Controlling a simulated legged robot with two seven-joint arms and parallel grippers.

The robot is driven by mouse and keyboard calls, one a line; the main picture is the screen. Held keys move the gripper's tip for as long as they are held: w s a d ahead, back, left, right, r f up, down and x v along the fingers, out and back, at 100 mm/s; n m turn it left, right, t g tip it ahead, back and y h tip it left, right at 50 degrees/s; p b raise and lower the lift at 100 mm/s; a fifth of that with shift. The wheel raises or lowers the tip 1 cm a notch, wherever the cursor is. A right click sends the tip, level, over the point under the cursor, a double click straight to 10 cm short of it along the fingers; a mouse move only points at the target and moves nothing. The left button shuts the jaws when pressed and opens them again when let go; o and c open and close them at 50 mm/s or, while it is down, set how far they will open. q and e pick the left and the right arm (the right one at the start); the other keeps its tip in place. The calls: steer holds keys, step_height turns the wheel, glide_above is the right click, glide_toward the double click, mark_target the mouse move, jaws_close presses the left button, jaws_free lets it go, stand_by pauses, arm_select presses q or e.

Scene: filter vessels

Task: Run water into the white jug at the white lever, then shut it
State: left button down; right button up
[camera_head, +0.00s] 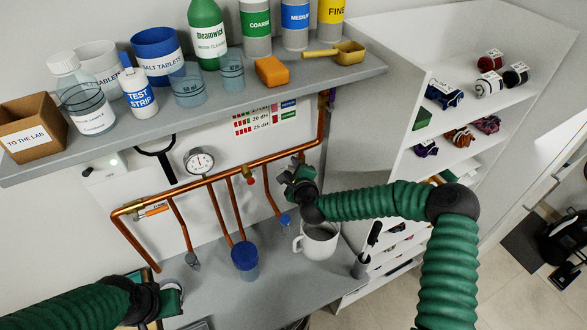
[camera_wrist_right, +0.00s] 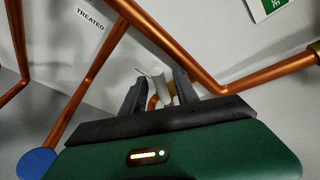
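The white jug (camera_head: 319,244) stands upright on the lower counter, its handle toward the left. My right gripper (camera_head: 298,172) is above it at the right end of the copper pipework. In the right wrist view, the gripper (camera_wrist_right: 160,88) has its two dark fingers apart, on either side of the white lever (camera_wrist_right: 158,91). I cannot tell whether they touch it. In the head view the gripper hides the lever and outlet. No water stream is visible; the jug's water level is unclear. My left gripper (camera_head: 170,300) is low at the left, its fingers mostly hidden.
Copper pipes (camera_head: 235,170) with a round gauge (camera_head: 199,160) run across the wall panel. A blue-lidded vessel (camera_head: 245,262) stands left of the jug, and a dark-handled tool in a cup (camera_head: 362,264) to its right. A grey shelf (camera_head: 225,103) with bottles and tubs hangs above.

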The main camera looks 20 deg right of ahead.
steer(key=shift+s, duration=0.3)
steer(key=b+v, duration=0.4)
steer(key=v, duration=1.2)
steer(key=shift+c, duration=0.5)
